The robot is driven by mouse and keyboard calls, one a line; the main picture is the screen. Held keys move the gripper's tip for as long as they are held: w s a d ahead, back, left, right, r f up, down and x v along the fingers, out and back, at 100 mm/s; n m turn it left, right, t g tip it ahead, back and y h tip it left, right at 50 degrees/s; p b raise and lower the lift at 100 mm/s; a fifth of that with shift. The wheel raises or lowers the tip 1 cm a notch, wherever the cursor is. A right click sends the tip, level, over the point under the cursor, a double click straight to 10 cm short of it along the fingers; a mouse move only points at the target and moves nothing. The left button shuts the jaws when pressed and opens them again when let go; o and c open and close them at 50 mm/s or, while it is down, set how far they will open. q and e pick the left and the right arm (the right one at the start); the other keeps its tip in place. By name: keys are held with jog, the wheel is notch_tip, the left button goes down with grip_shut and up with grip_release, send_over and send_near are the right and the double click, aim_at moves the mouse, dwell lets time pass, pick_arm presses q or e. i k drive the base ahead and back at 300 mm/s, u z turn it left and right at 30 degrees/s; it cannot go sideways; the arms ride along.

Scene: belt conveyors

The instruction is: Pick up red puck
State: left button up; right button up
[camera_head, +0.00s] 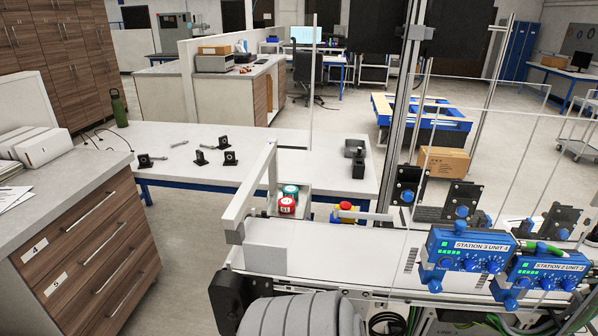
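The red puck (287,206) is a short red cylinder with a white marking on its side. It is just behind the far side of the white conveyor belt (330,252), to the right of a light grey rail. A teal-topped puck (291,190) is right behind it; I cannot tell whether the two touch. Neither of my grippers is in view, and nothing is seen holding the red puck.
A yellow block with a red button (345,212) is right of the pucks. A grey rail (255,190) rises on their left. Blue control boxes (470,252) and clear panels stand on the right. A white table (200,170) with black brackets lies behind.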

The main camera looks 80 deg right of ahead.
aim_at(286, 204)
jog(key=z, duration=4.5)
jog(key=k, duration=0.1)
jog(key=z, duration=0.1)
